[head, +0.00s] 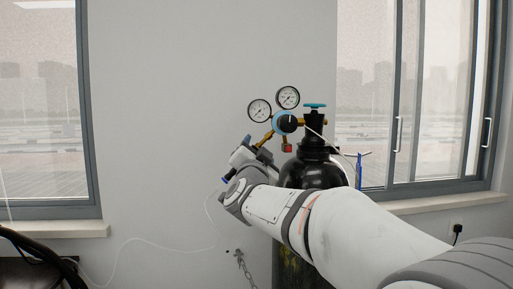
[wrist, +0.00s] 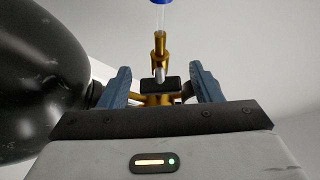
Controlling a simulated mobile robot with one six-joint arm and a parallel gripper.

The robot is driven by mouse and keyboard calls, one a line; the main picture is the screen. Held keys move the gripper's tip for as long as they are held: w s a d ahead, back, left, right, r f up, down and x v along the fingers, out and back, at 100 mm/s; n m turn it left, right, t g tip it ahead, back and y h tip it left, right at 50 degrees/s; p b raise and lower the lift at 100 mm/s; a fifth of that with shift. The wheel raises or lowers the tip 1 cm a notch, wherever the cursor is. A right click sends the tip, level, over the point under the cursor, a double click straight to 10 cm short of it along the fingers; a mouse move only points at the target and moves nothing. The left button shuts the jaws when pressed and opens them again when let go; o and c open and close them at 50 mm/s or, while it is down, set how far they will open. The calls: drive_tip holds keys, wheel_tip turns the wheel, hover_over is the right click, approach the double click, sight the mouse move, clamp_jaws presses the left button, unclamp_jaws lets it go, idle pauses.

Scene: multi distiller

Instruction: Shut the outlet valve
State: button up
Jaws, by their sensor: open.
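The outlet valve appears to be the small black handle (wrist: 160,84) on a brass fitting (wrist: 159,45) in the wrist view. My gripper (wrist: 160,69) is open, with one blue-grey finger on each side of the handle and a visible gap on both sides. In the head view my gripper (head: 256,143) is at the lower left of the regulator (head: 283,122), by its brass outlet. The valve itself is largely hidden there by the gripper.
The black gas cylinder (head: 312,172) stands right of my gripper, with a teal handwheel (head: 315,106) on top. Two gauges (head: 259,110) (head: 288,97) sit above the regulator. A red part (head: 287,148) hangs below it. A thin white hose (head: 207,205) hangs at left.

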drive_tip(key=shift+x, duration=1)
drive_tip(key=shift+c, duration=0.2)
